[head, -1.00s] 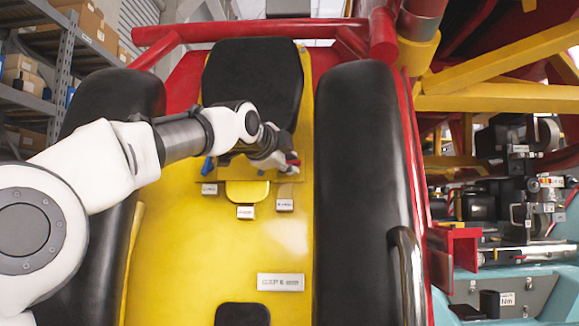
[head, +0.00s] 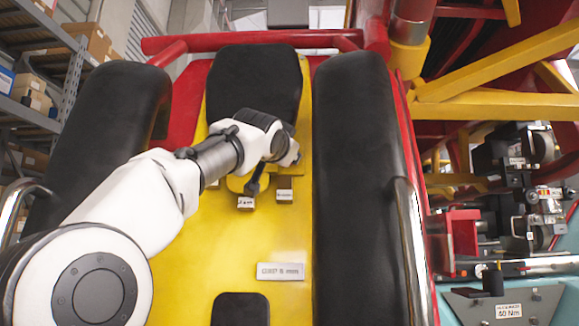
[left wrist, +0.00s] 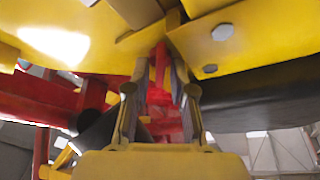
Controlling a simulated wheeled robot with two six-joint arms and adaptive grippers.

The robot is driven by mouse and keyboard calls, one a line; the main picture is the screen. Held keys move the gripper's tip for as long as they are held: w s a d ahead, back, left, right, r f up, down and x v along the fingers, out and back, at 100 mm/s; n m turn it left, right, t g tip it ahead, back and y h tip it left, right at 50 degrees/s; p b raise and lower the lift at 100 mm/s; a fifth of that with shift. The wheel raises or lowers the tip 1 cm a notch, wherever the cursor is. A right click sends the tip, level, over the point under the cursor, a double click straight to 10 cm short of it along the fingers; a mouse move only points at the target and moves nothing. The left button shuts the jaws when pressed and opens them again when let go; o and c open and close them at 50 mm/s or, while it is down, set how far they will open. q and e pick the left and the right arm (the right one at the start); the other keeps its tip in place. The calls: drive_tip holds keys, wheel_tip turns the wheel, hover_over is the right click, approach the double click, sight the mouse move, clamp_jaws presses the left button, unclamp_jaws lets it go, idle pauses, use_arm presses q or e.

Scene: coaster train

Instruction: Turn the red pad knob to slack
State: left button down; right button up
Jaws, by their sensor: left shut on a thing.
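My left gripper (left wrist: 161,70) is in the left wrist view, with its two fingers on either side of a narrow red piece, the red pad knob (left wrist: 160,82). The fingers are shut on it, just below the yellow panel. Part of the knob is hidden between the fingers. In the head view my left arm reaches over the yellow seat back (head: 262,235) to just below the black headrest (head: 255,85). My wrist there hides the knob and the fingertips. My right gripper is in neither view.
Black padded bolsters flank the seat (head: 352,190). Small label plates (head: 245,203) sit below my wrist, and a gap plate (head: 281,271) is lower down. A metal handrail (head: 410,255) and a teal bench (head: 505,305) stand at the right.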

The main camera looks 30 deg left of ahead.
use_arm(q)
drive_tip(key=shift+w+f+n+y+b, duration=0.1)
drive_tip(key=shift+f+n+y+b, duration=0.15)
drive_tip(key=shift+n, duration=0.3)
drive_tip(key=shift+w+f+n+y+b, duration=0.1)
drive_tip(key=shift+n+y+b, duration=0.15)
drive_tip(key=shift+n, duration=0.3)
drive_tip(key=c, duration=1.3)
unclamp_jaws()
drive_tip(key=shift+s, duration=0.1)
drive_tip(key=shift+o, duration=0.2)
drive_tip(key=shift+a, duration=0.1)
drive_tip(key=shift+r, duration=0.1)
